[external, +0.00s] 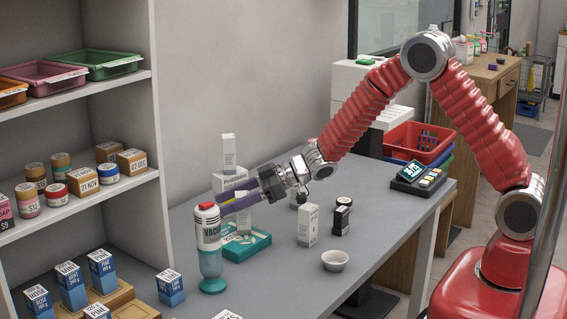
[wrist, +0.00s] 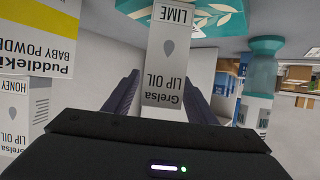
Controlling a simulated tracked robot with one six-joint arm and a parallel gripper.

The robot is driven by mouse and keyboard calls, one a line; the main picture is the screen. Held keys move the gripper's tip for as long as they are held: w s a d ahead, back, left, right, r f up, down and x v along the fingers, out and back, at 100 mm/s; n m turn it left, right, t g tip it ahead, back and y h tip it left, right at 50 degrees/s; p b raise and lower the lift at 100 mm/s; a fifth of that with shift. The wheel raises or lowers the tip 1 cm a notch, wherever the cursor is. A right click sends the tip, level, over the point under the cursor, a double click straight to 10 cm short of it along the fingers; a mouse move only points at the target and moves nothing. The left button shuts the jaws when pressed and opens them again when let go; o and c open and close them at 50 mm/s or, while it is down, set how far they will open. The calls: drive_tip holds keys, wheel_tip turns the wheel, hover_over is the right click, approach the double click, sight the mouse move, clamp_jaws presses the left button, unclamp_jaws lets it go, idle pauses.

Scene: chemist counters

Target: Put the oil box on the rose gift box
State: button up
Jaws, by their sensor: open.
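An oil box (wrist: 168,52), white with "Grelsa LIP OIL" and "LIME" print, stands upside down in the wrist view between the two fingers of my gripper (wrist: 163,88). My gripper is open around it, a finger on each side; I cannot tell if they touch it. In the external view my gripper (external: 231,200) reaches left over the counter. A teal patterned box (external: 247,245) lies flat below it, and a teal leaf-patterned surface (wrist: 232,14) shows at the wrist view's top. I cannot tell which box is the rose gift box.
A white box (external: 307,226) and a bowl (external: 335,260) stand right.

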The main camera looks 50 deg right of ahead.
drive_tip(key=shift+r, duration=0.1)
drive_tip(key=shift+s+d+r, duration=0.2)
drive_tip(key=shift+s+d, duration=0.05)
drive_tip(key=shift+d, duration=0.1)
drive_tip(key=v, duration=1.1)
drive_tip(key=shift+s, duration=0.1)
idle(0.3)
drive_tip(key=d+r+m+t+h, duration=0.3)
drive_tip(key=d+r+h, duration=0.3)
drive_tip(key=d+r, duration=0.3)
drive_tip(key=s+d+r+m+g+h, duration=0.1)
drive_tip(key=s+d+r+m+h, duration=0.3)
drive_tip(key=s+d, duration=0.4)
drive_tip(key=s+a+m+g, duration=0.1)
drive_tip(key=s+a+g, duration=0.1)
drive_tip(key=s, duration=1)
drive_tip(key=s+a+f+m+g, duration=0.1)
drive_tip(key=s+a+g, duration=0.1)
drive_tip(key=s, duration=1.1)
drive_tip(key=shift+s+f+g+y, duration=0.2)
drive_tip(key=shift+f+g+y, duration=0.1)
drive_tip(key=shift+g, duration=0.6)
